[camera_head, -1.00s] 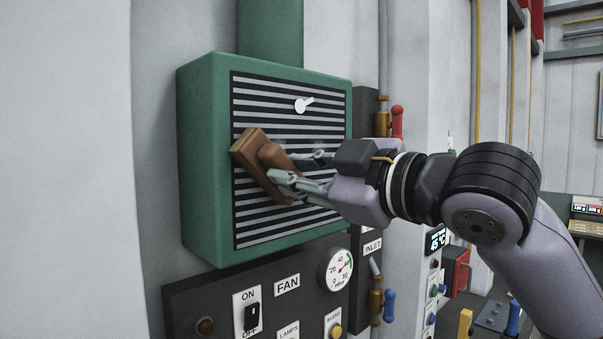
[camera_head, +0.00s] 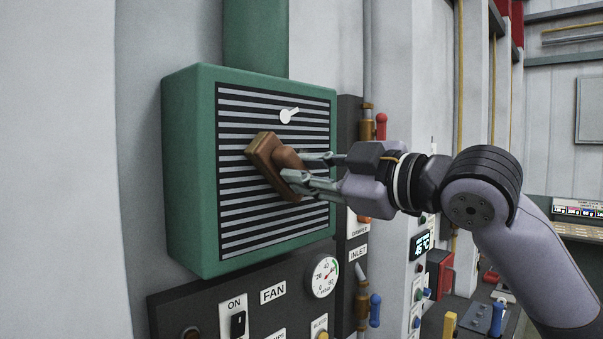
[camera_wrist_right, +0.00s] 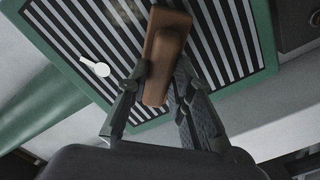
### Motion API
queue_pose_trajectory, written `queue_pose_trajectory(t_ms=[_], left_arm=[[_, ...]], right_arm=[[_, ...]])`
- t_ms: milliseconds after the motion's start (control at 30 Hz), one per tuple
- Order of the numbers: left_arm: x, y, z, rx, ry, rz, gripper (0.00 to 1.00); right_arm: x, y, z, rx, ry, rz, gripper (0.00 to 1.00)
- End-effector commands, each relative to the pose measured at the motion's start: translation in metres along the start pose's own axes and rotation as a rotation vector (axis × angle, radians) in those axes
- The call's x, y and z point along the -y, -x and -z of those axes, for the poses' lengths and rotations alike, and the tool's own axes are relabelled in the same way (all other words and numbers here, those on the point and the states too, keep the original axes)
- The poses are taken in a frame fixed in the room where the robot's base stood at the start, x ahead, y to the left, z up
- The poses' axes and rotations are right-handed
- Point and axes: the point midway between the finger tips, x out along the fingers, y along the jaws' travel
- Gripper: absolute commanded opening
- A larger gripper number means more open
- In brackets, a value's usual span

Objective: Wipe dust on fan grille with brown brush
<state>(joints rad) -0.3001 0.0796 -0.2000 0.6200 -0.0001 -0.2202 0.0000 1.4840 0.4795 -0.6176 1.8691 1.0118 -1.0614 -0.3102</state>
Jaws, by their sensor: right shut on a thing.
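The fan grille (camera_head: 250,215) is a panel of dark and light horizontal slats on the front of a green wall box (camera_head: 188,170). My right gripper (camera_head: 305,170) comes in from the right and is shut on the brown brush (camera_head: 263,158). The brush is tilted and lies at the middle of the grille, against it or very close; I cannot tell which. In the right wrist view the brush (camera_wrist_right: 166,50) sits between the two fingers, in front of the slats. My left gripper is not in view.
A white lever (camera_head: 288,115) sticks out of the grille's upper part. Below the box is a dark panel with a FAN label (camera_head: 273,292), a switch (camera_head: 238,324) and a gauge (camera_head: 322,277). Pipes with red and blue handles (camera_head: 375,310) stand to the right.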

Motion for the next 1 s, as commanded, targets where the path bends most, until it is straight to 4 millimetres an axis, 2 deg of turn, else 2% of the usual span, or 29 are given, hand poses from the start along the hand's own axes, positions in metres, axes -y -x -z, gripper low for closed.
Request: queue_pose_trajectory(t_ms=[700,1000], left_arm=[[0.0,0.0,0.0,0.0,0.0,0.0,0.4],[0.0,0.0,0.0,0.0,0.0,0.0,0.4]], right_arm=[[-0.034,0.0,-0.035,0.002,-0.003,0.0,0.0],[-0.042,0.0,-0.043,0.001,-0.002,-0.001,0.0]])
